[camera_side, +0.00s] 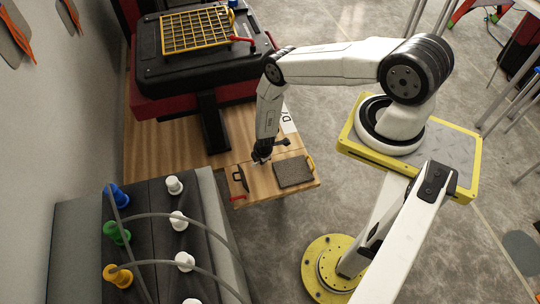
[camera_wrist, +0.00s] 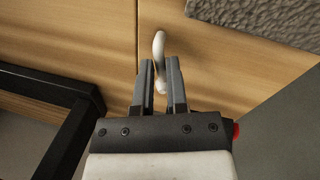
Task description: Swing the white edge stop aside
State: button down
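The fingers stand apart, and I cannot tell whether either touches the stop. In the side view my gripper (camera_side: 261,158) is low over the wooden board, and the stop is too small there to make out clearly.
A grey rough slab (camera_side: 294,171) lies right of my gripper on the board. A black handle (camera_side: 240,179) is to the left, with a red handle (camera_side: 237,197) below it. A yellow rack (camera_side: 195,30) sits at the back; colored knobs and hoses are at lower left.

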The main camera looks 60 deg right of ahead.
jog(key=shift+w+d+m+h, duration=0.1)
jog(key=shift+m+h, duration=0.05)
jog(key=shift+m, duration=0.65)
jog(key=shift+w+d+m+h, duration=0.1)
jog(key=shift+m+h, duration=0.05)
jog(key=shift+m, duration=0.65)
dwell(0.4)
jog(key=c, duration=0.6)
grip_release()
jog(key=shift+c, duration=0.2)
jog(key=shift+a, duration=0.1)
jog(key=shift+r, duration=0.3)
jog(key=v, duration=0.7)
jog(key=shift+w+r, duration=0.1)
jog(key=shift+r, duration=0.05)
jog(key=shift+r, duration=0.1)
